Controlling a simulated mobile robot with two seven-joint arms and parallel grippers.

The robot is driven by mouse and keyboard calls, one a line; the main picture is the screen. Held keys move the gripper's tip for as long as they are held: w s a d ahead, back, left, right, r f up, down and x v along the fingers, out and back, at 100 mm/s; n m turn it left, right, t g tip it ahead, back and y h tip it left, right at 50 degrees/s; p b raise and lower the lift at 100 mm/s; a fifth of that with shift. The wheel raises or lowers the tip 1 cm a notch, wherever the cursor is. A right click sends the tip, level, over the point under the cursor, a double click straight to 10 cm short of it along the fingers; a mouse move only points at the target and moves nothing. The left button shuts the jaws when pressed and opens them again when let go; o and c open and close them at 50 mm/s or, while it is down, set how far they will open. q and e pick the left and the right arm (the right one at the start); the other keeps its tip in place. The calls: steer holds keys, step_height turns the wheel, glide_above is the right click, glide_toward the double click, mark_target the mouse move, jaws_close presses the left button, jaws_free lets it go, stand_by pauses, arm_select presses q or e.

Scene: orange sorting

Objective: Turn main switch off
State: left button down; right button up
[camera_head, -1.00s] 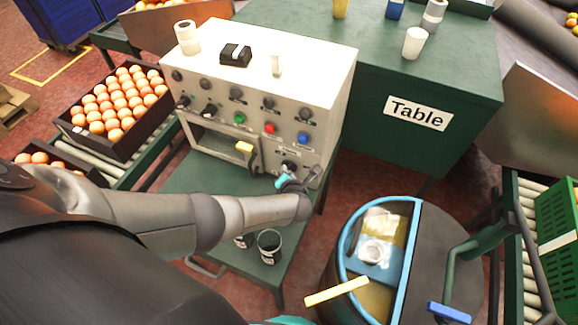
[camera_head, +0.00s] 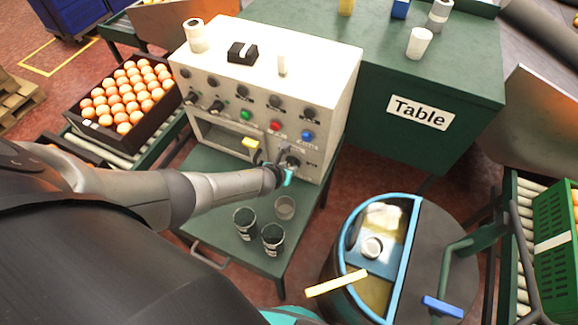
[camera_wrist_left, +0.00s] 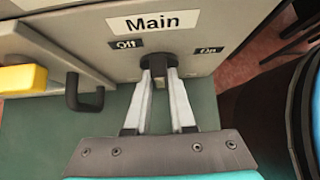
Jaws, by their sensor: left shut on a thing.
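The control box (camera_head: 262,70) is white and stands on a green table. Its main switch (camera_wrist_left: 158,66) is a dark knob at the lower right of the front, under a "Main" label (camera_wrist_left: 152,21). The "Off" label (camera_wrist_left: 128,44) is left of the knob and the "On" label (camera_wrist_left: 209,50) is right. My left gripper (camera_wrist_left: 159,76) is shut on the knob, one finger on each side; the fingers cover part of it. In the head view the left gripper (camera_head: 286,168) is at the box's lower right corner, its tips partly hidden. My right gripper is not in view.
A yellow handle (camera_wrist_left: 22,78) and a dark hook-shaped handle (camera_wrist_left: 84,92) are left of the knob. Several dark cups (camera_head: 244,222) stand on the green table below my arm. A round blue-rimmed bin (camera_head: 345,240) stands to the right.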

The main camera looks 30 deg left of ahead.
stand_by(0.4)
arm_select(q)
steer(key=c, duration=0.8)
jaws_free()
steer(key=shift+o, duration=0.2)
steer(key=shift+s+r+p, duration=0.45)
steer(key=shift+r+p, duration=0.1)
steer(key=shift+p, duration=0.1)
steer(key=p+v, duration=0.7)
steer(key=v, duration=0.6)
steer(key=shift+s+r+p, duration=0.2)
steer(key=shift+s+p, duration=0.1)
steer(key=shift+s, duration=0.05)
